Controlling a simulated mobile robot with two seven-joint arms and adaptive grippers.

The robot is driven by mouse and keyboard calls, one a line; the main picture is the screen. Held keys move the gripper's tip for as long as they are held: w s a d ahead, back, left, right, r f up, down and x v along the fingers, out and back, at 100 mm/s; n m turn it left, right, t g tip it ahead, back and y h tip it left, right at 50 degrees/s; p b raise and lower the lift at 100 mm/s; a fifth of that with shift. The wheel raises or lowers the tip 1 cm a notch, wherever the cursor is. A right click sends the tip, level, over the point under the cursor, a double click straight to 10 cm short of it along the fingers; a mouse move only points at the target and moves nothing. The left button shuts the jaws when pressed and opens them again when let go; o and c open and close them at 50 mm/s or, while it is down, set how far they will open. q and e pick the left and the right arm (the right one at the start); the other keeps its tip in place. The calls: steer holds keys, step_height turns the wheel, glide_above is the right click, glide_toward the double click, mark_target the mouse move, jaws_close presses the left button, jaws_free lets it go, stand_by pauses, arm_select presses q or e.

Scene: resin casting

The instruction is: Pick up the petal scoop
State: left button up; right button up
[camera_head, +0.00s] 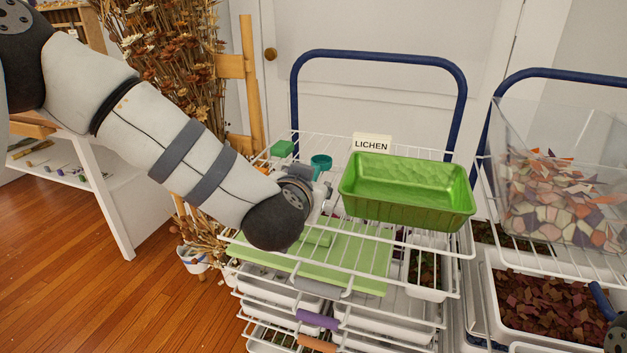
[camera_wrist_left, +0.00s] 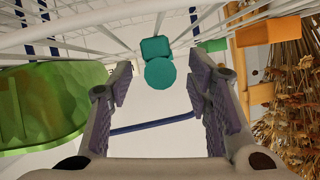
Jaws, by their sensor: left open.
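A small teal object with a round end, perhaps the petal scoop, stands on the top wire shelf in the head view (camera_head: 321,162). In the left wrist view its round face (camera_wrist_left: 160,73) shows with a rounded teal block behind it. My left gripper (camera_head: 323,193) is over the shelf, just in front of the teal object. In the left wrist view the two fingers of my left gripper (camera_wrist_left: 159,87) are apart, with nothing between them. The teal object lies beyond the fingertips, roughly centred, apart from them.
A green tray (camera_head: 405,215) stands right of my left gripper, with a LICHEN sign (camera_head: 371,144) behind it. A green block (camera_head: 282,148) sits left of the teal object. A clear bin of petals (camera_head: 555,205) is at right. Dried flowers (camera_head: 165,60) stand behind my left arm.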

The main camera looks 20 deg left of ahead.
arm_select(q)
steer(key=shift+w+f, duration=0.2)
steer(key=shift+w, duration=0.2)
jaws_close()
arm_select(e)
steer(key=shift+f, duration=0.1)
arm_select(q)
steer(key=shift+r, duration=0.1)
